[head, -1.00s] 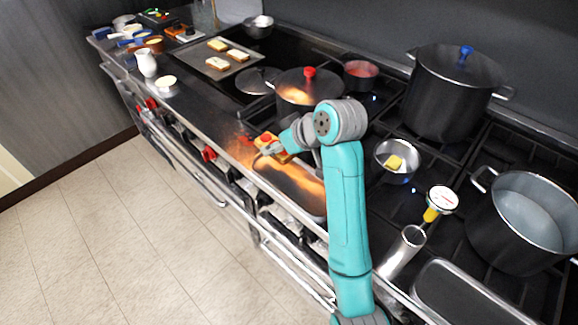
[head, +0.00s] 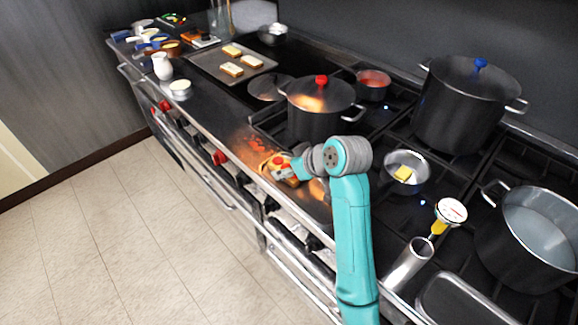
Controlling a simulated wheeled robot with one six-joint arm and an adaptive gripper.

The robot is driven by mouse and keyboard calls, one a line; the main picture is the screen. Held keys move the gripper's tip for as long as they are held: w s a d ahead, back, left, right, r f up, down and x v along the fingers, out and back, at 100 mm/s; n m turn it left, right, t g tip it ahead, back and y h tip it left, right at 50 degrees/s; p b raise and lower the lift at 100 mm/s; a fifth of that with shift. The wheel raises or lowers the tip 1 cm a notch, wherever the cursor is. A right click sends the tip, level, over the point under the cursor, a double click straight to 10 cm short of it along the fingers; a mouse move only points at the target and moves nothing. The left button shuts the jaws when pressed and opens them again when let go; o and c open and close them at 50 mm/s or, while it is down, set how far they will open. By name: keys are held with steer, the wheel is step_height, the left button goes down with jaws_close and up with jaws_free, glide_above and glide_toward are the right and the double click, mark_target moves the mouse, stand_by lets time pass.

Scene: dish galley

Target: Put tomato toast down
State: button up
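The tomato toast (head: 279,166), a slice of bread with red tomato pieces on top, is at my gripper (head: 283,171) in the middle of the head view. It is at the front counter strip of the range, left of my teal arm. The grey fingers appear closed on the toast's edge. The toast looks roughly level and very close to the counter surface (head: 225,128); I cannot tell whether it touches. My gripper and wrist partly hide the toast's right side.
A lidded pot with a red knob (head: 318,112) stands just behind the toast. A small pan with a yellow piece (head: 404,176) is right of my arm. A tray (head: 205,63) with several toasts lies at the back left. The counter left of my gripper is clear.

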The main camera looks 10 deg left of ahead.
steer(key=shift+o, duration=0.2)
steer(key=shift+r, duration=0.2)
steer(key=v, duration=1.2)
